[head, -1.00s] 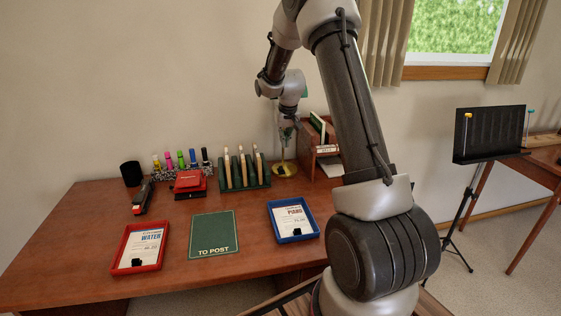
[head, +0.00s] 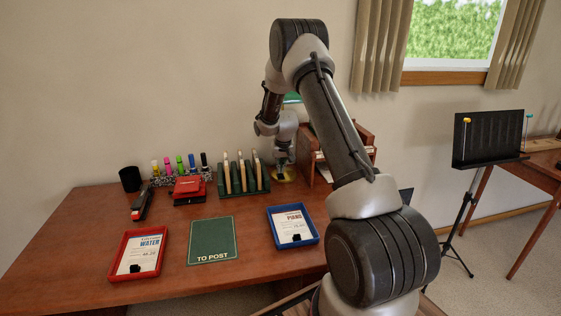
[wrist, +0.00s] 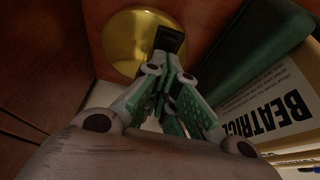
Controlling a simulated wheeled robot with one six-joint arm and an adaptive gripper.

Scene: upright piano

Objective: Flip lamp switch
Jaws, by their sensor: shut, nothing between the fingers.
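The lamp shows in the head view as a round brass base (head: 291,175) on the desk, with a green part (head: 293,98), likely its shade, partly hidden behind my arm. In the wrist view the brass base (wrist: 120,40) lies just beyond my fingers. My gripper (head: 281,172) points down over the base; in the wrist view its fingers (wrist: 170,40) are together and empty, with the black tips overlapping the base's edge. I cannot tell whether they touch it. The switch is not visible; my gripper hides part of the base.
A green rack (head: 238,190) with upright pieces stands close left of the base. A wooden organizer (head: 366,135) stands right, partly behind my arm. A card marked BEATRICE (wrist: 265,112) is close to my fingers. A blue tray (head: 316,238) and green mat (head: 212,240) lie in front.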

